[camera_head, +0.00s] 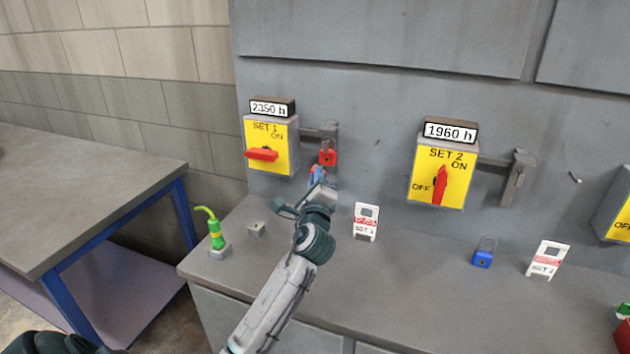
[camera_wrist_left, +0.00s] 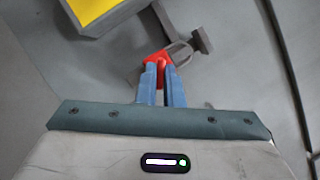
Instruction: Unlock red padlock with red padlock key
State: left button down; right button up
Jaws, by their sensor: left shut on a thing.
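The red padlock (camera_head: 328,157) hangs at the hasp beside the SET 1 switch box (camera_head: 281,156), and shows beyond my fingertips in the left wrist view (camera_wrist_left: 155,57). My left gripper (camera_head: 317,174) is just below the padlock, pointing up at it. Its blue fingers (camera_wrist_left: 161,80) are shut on a small red piece, which looks like the red padlock key (camera_wrist_left: 161,74). The key is mostly hidden by the fingers, and I cannot tell whether it is inside the padlock. My right gripper is not in view.
A SET 1 tag (camera_head: 366,222), a blue padlock (camera_head: 483,253) and another tag (camera_head: 547,260) stand on the grey ledge. A green object (camera_head: 215,233) stands at its left end. The SET 2 box (camera_head: 443,172) is on the wall. A table (camera_head: 80,190) is at left.

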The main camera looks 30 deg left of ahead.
aim_at(322, 166)
pick_arm(q)
jog(key=shift+w+a, duration=0.25)
jog(key=shift+w, duration=0.75)
jog(key=shift+w+a, duration=0.2)
jog(key=shift+w, duration=0.5)
jog(key=shift+w+r, duration=0.1)
jog(key=n, duration=0.2)
jog(key=n+g+p, duration=0.1)
jog(key=shift+r+n+g, duration=0.15)
jog(key=shift+n+g, duration=0.15)
jog(key=shift+n, duration=0.1)
jog(key=shift+n+g+p, duration=0.6)
jog(key=shift+n+p, duration=0.5)
jog(key=shift+n, duration=0.6)
jog(key=shift+r+n+g+h+p, duration=0.15)
jog(key=shift+n+g+h+p, duration=0.15)
jog(key=shift+n+p, duration=0.6)
jog(key=shift+n+g+h+p, duration=0.3)
jog(key=shift+n+h+p, duration=0.1)
jog(key=shift+n, duration=0.5)
jog(key=shift+f+b, duration=0.5)
jog(key=shift+f, duration=0.5)
